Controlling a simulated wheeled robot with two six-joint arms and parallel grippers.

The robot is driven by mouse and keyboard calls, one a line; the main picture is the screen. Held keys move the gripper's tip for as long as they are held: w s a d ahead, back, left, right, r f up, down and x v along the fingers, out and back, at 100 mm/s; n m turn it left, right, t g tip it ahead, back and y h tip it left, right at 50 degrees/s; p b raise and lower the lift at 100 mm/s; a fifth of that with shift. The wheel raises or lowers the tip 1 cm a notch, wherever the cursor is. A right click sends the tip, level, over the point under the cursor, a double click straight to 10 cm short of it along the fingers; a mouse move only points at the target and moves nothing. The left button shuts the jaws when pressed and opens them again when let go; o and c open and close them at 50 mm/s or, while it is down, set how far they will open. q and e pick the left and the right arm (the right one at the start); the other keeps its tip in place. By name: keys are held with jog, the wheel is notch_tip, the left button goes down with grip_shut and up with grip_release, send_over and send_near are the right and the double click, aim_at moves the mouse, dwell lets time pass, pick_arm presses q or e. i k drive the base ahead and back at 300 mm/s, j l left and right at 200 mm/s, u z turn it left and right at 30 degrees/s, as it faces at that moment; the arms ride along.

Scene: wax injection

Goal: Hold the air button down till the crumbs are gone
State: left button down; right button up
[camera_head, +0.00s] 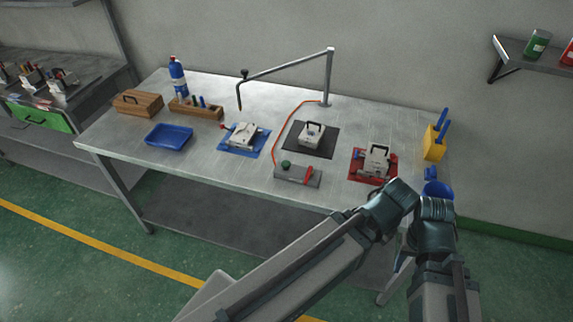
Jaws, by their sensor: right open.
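A grey control box (297,177) near the table's front edge bears a round green button (286,163) and a red lever (309,174). An orange hose (276,135) runs from it to the foot of a metal post. The post's arm (290,63) reaches left and ends in a downward nozzle (239,102) behind the blue mat (228,145). A pale metal block (243,135) lies on that mat. Crumbs are too small to make out. My left gripper is not visible.
More metal blocks lie on the black mat (294,147) and the red mat (360,170). A blue tray (169,137), wooden box (137,103), tool rack (196,107) and blue bottle (177,75) stand left. A yellow holder (433,146) is at the right edge.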

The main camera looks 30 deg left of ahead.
aim_at(285, 164)
jog(key=i+j+u, duration=0.1)
jog(key=u, duration=1.05)
jog(key=i+j, duration=0.05)
